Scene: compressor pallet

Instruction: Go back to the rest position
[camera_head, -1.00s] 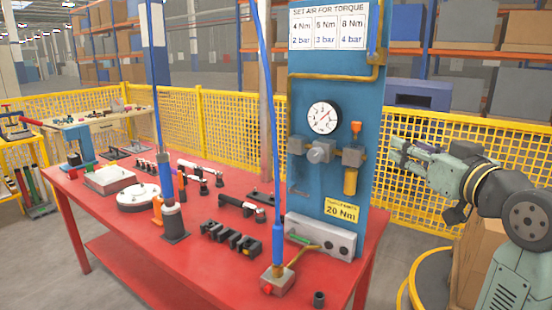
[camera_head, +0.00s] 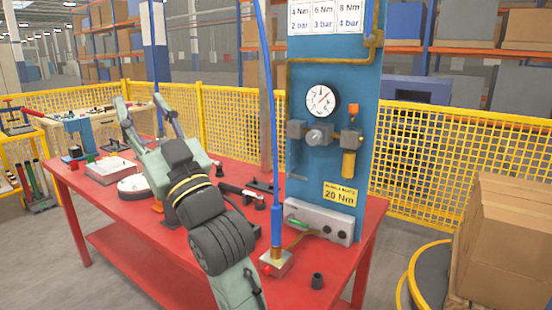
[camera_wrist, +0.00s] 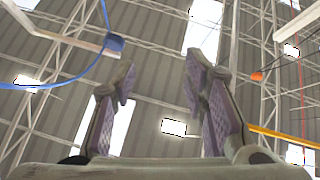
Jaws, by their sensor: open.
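My gripper (camera_head: 148,118) is raised above the left part of the red workbench (camera_head: 330,285) in the head view. Its two fingers point up and stand well apart, with nothing between them. In the wrist view my gripper (camera_wrist: 165,95) shows both fingers spread, with the warehouse roof behind them.
A blue panel (camera_head: 350,75) with a gauge (camera_head: 321,100) stands at the bench's right. A blue hose (camera_head: 268,130) hangs near my arm. Cardboard boxes (camera_head: 505,240) stand at right. A yellow mesh fence (camera_head: 460,170) runs behind.

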